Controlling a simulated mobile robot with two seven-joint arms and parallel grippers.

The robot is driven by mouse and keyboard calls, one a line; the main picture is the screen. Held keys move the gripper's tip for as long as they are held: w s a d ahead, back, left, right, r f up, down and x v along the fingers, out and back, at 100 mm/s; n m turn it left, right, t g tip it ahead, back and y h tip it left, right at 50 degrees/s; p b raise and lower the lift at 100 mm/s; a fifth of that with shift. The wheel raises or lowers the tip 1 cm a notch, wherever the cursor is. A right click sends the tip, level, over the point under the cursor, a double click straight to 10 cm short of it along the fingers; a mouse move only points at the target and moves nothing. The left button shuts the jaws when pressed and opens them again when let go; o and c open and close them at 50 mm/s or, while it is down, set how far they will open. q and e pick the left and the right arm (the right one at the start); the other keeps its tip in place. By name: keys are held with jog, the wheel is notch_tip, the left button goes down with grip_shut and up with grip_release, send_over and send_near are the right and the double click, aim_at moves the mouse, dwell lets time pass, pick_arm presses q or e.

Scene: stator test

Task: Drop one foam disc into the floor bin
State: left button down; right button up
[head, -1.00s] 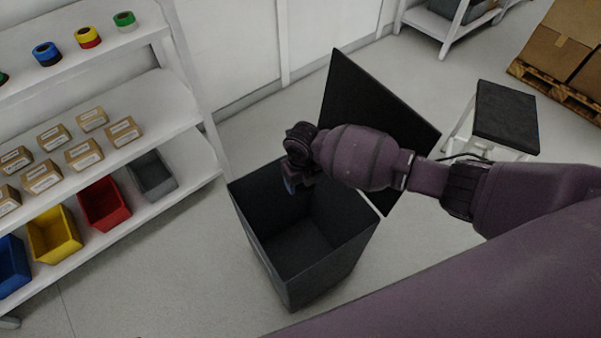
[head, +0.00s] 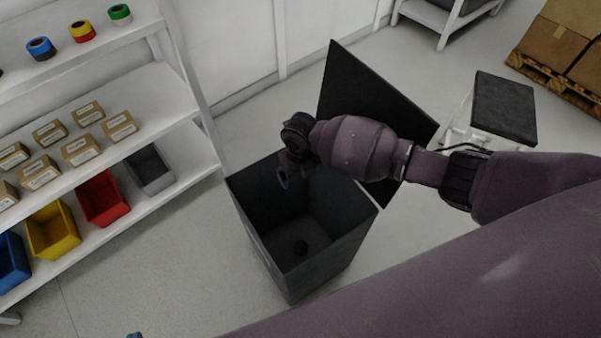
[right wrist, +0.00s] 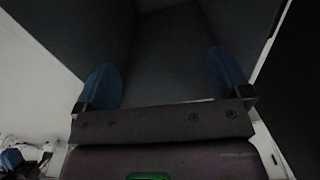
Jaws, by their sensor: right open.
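The floor bin (head: 318,262) is a dark, square, open-topped box on the floor. My right gripper (head: 294,176) hangs over the back part of the bin's opening, fingers pointing down. In the right wrist view its two blue fingertips (right wrist: 164,80) are wide apart with nothing between them, and the bin's dark inside walls (right wrist: 165,45) show beyond. A small blue tip at the bottom edge of the head view may be my left gripper (head: 135,335); its jaws are hidden.
A dark panel (head: 345,85) stands upright behind the bin. White shelves (head: 172,95) at left hold tape rolls, small cartons and coloured bins. A dark-topped stool (head: 505,105) stands at right, with boxes on a pallet (head: 565,85) behind. Floor left of the bin is clear.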

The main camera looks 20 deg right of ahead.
notch_tip(320, 180, up, 10)
jog(key=p, duration=0.2)
dwell(0.6)
